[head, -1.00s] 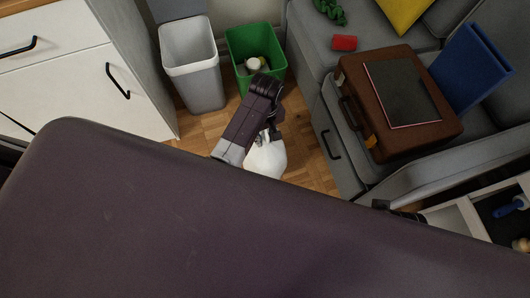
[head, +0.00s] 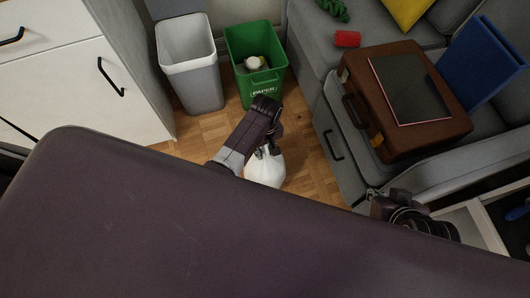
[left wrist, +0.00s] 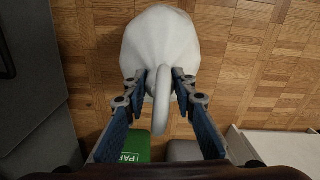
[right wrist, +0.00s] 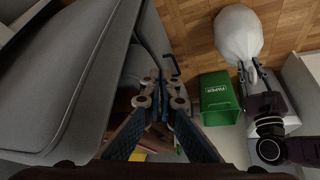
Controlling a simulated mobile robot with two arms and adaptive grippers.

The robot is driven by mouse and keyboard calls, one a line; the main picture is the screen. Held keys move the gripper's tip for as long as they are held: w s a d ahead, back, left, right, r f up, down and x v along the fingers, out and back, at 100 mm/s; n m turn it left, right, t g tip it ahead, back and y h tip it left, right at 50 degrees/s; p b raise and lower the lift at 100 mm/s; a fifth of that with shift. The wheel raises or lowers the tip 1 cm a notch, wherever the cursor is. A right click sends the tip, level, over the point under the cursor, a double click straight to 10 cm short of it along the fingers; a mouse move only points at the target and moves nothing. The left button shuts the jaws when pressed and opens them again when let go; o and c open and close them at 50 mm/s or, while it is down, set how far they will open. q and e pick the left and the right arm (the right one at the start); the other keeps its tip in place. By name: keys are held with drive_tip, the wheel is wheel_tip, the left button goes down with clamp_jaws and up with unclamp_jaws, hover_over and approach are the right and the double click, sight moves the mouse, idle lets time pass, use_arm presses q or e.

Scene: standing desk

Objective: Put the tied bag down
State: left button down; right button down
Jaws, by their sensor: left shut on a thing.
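The white tied bag (head: 265,168) is below and in front of the dark foreground surface, over the wooden floor. My left gripper (head: 268,148) is shut on its tied top; the left wrist view shows the looped knot (left wrist: 162,98) between the fingers and the round bag body (left wrist: 160,38) beyond. The bag also shows in the right wrist view (right wrist: 238,34). I cannot tell whether its bottom touches the floor. My right gripper (right wrist: 165,85) is shut and empty, over by the grey sofa.
A green paper bin (head: 268,88) with items in it and a grey-white bin (head: 195,88) stand behind the bag. The sofa (head: 345,165) with a brown briefcase (head: 440,128) is at the right, a white cabinet (head: 75,90) at the left. Bare floor (head: 310,165) surrounds the bag.

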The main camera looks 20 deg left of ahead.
use_arm(q)
drive_tip(key=shift+f, duration=0.5)
use_arm(e)
drive_tip(key=shift+w+a+r+t, duration=0.25)
drive_tip(key=shift+w+r+t, duration=0.1)
drive_tip(key=shift+w, duration=0.4)
drive_tip(key=shift+w+a+r+t, duration=0.25)
drive_tip(key=shift+w+r+t, duration=0.1)
drive_tip(key=shift+w, duration=0.35)
use_arm(q)
drive_tip(key=shift+f, duration=0.1)
drive_tip(key=c, duration=1.6)
unclamp_jaws()
use_arm(e)
drive_tip(key=shift+w+r, duration=0.1)
